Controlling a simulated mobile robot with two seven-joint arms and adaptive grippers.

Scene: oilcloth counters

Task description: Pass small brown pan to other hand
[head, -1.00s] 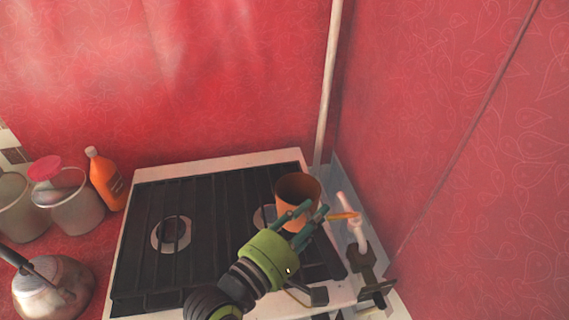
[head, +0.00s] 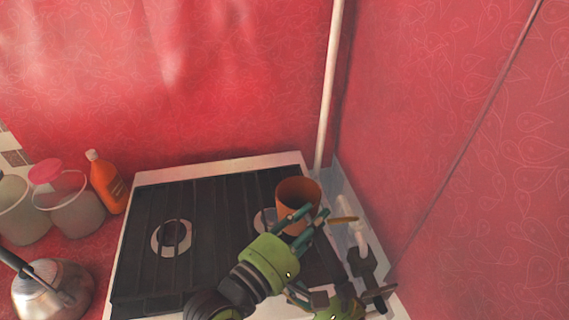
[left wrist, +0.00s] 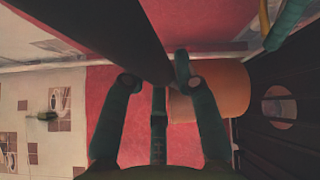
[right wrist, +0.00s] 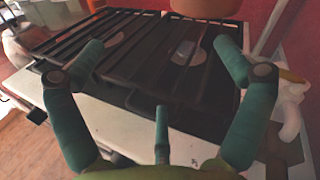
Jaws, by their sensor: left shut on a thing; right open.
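The small brown pan (head: 298,193) looks like an orange-brown pot, upright over the right side of the stove. My left gripper (head: 305,220) is shut on this handle beside the pan. In the left wrist view the handle is a dark bar (left wrist: 115,35) between the fingers, with the pan (left wrist: 220,90) by the right finger. My right gripper (right wrist: 160,65) is open and empty, low at the stove's front. The pan's lower edge (right wrist: 205,5) shows above it.
The black stove grate (head: 195,220) fills the middle. A kettle (head: 55,290), jars (head: 70,205) and an orange bottle (head: 105,180) stand left. A pale pole (head: 328,90) and the red wall (head: 460,130) are close on the right. A white object (right wrist: 290,115) lies right of my right gripper.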

